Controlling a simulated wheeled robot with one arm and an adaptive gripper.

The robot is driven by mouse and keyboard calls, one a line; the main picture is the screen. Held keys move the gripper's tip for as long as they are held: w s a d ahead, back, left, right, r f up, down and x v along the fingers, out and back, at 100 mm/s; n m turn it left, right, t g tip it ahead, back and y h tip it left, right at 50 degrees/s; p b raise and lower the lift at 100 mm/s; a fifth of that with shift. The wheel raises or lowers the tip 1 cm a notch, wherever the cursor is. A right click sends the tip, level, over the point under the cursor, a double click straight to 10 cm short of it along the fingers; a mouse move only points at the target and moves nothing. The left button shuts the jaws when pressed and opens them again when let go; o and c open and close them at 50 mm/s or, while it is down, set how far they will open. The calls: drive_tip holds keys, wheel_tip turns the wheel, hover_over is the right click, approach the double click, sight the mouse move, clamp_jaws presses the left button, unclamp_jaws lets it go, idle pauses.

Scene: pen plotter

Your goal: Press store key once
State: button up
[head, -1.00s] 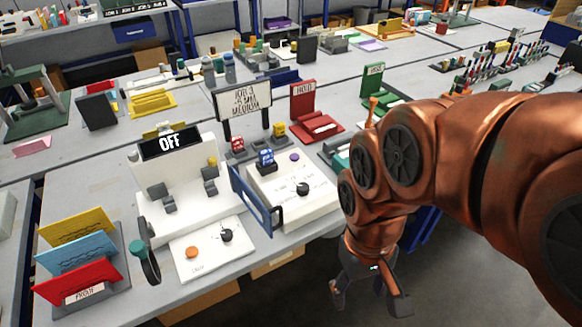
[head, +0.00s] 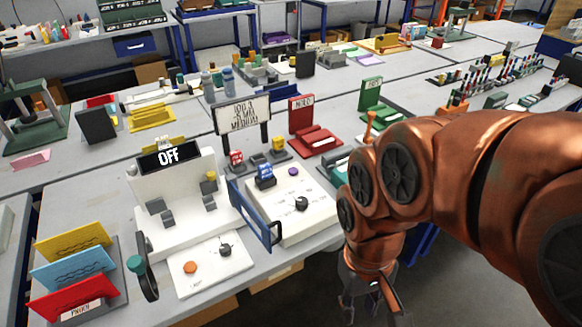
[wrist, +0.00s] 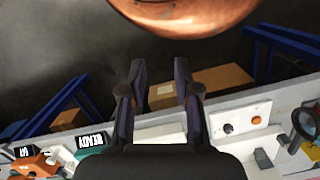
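No key is legibly marked "store" in either view. The white plotter (head: 180,185) has a black display reading OFF (head: 168,157). In front of it, a white panel (head: 205,282) carries an orange button (head: 190,267) and a black knob (head: 225,250). The wrist view also shows the orange button (wrist: 257,120) and the knob (wrist: 229,129). A white box (head: 310,213) to the right carries a purple button (head: 293,171) and another dark knob (head: 302,204). My gripper (wrist: 158,72) is open and empty, off the table's front edge, right of these panels.
A blue frame (head: 255,213) stands between plotter and white box. Coloured cards (head: 75,262) stand at the front left. Cardboard boxes (wrist: 205,85) lie beneath the table. The floor in front is clear.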

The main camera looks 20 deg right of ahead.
clamp_jaws()
idle(1.2)
